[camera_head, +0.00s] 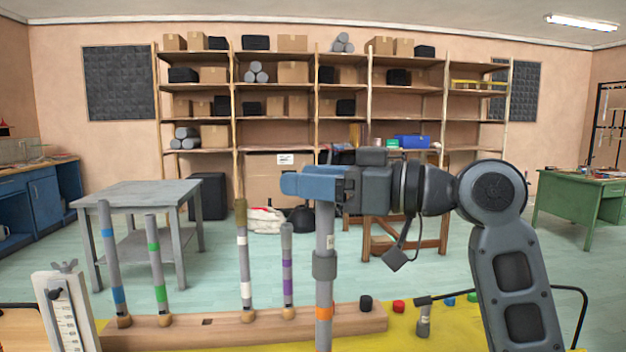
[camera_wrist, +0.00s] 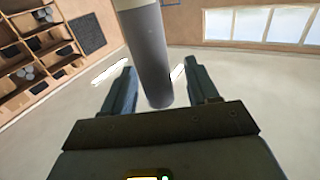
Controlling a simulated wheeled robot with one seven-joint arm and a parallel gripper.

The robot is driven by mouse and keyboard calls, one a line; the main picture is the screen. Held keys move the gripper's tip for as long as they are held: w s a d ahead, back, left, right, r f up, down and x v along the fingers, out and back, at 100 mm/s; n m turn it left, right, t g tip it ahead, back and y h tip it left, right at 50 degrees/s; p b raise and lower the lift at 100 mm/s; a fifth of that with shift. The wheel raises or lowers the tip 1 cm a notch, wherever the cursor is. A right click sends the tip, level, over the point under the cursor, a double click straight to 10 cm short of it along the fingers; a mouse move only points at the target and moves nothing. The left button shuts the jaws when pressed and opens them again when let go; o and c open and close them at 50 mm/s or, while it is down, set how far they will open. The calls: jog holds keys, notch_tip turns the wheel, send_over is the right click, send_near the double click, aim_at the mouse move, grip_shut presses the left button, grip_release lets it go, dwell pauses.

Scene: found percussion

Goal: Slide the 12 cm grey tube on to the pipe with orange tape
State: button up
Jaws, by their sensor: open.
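The pipe with orange tape (camera_head: 323,313) stands upright in the wooden base. A wider grey collar (camera_head: 324,265) sits around it above the tape. A grey tube (camera_head: 326,222) with a small pale label rises upright from the collar, in line with the pipe. Its top is hidden behind my gripper (camera_head: 300,185), which lies level across it, blue fingers toward the left. In the wrist view my gripper (camera_wrist: 153,95) is open, with the grey tube (camera_wrist: 148,60) between its fingers and its rounded end visible. No firm contact shows. I cannot tell how deep the tube sits in the collar.
The wooden base (camera_head: 350,320) also holds pipes with blue (camera_head: 119,295), green (camera_head: 160,294), white (camera_head: 246,289) and purple (camera_head: 288,286) tape, left of my gripper. A short grey piece (camera_head: 424,320) and coloured caps lie on the yellow mat (camera_head: 455,335). A gauge (camera_head: 66,312) stands front left.

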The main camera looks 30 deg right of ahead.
jog(key=shift+d, duration=0.1)
jog(key=b+v, duration=0.1)
jog(key=v, duration=0.6)
jog(key=shift+s+d, duration=0.2)
jog(key=shift+s, duration=0.1)
dwell(0.3)
